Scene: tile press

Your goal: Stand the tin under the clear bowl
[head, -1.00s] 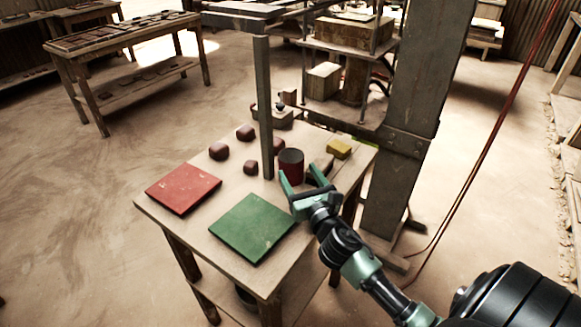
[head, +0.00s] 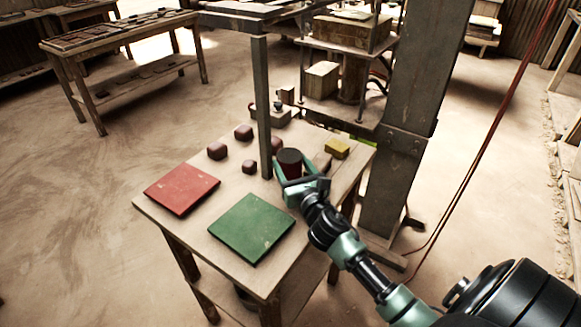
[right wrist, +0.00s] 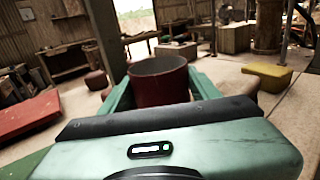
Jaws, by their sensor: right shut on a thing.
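The tin (head: 289,160) is a dark red, upright cylinder with a dark top, near the right side of the wooden table, just right of a grey post. In the right wrist view the tin (right wrist: 158,84) stands between my fingers and looks open and hollow at the top. My right gripper (head: 296,172) is shut on the tin, one finger on each side. I cannot tell whether the tin's base touches the table. I cannot make out a clear bowl in either view. My left gripper is not in view.
A red tile (head: 181,189) and a green tile (head: 251,228) lie at the table's front. Several brown lumps (head: 217,151) lie behind them. A yellow block (head: 337,149) lies right of the tin. The grey post (head: 264,110) rises close left of the tin.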

